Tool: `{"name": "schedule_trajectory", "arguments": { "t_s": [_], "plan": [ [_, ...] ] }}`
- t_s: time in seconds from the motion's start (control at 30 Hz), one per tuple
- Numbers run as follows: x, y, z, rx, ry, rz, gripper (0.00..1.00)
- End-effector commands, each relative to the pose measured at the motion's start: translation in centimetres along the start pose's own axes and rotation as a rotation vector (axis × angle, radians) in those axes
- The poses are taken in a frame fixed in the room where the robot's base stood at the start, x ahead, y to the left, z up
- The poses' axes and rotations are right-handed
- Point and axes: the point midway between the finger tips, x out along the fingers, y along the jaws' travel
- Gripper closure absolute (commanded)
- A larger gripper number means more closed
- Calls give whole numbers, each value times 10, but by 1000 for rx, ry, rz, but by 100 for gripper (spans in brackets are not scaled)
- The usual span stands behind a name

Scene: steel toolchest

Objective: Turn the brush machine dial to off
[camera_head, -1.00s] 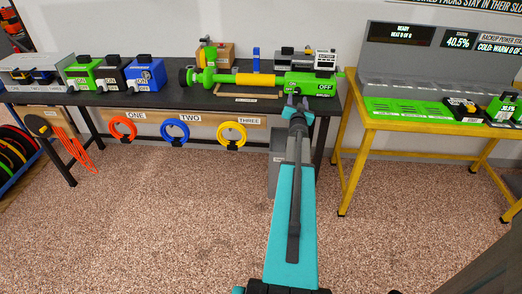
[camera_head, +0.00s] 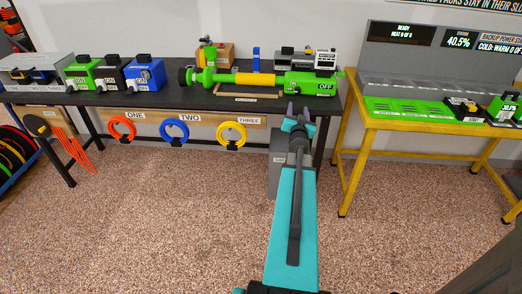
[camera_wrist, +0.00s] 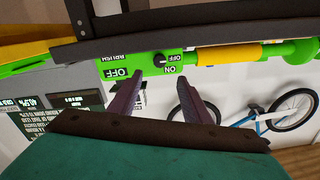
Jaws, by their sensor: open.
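The brush machine is a green body (camera_head: 307,84) with a yellow middle section (camera_head: 257,80), lying along the dark table; in the wrist view its green body (camera_wrist: 120,67) appears upside down. A dark round dial (camera_wrist: 159,60) sits on it beside small ON and OFF labels. A large OFF label (camera_wrist: 117,73) is on the same body. I cannot tell where the dial points. My gripper (camera_head: 298,109) is open and empty in front of the table's front edge, apart from the machine; its two fingers (camera_wrist: 158,82) frame the area below the dial in the wrist view.
The dark table (camera_head: 150,98) also holds green, black and blue boxes at left. Coloured rings hang on the rail (camera_head: 190,121) under its front edge. A yellow bench (camera_head: 400,125) with battery slots stands at right. The floor in front is clear.

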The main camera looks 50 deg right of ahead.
Motion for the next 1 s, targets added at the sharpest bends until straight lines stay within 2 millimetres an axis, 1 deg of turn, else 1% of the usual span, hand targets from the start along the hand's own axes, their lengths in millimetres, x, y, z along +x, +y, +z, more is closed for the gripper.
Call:
{"name": "schedule_trajectory", "arguments": {
  "t_s": [0.03, 0.1, 0.17, 0.47, 1.0],
  "plan": [
    [-7, 0, 0, 0, 0, 0, 56],
    [-13, 0, 1, 0, -1, 0, 56],
    [-10, -5, 9, -2, -19, -1, 56],
    [-15, -23, 44, -11, -95, -1, 56],
    [-30, -55, 105, -38, -231, -7, 56]
  ]
}}
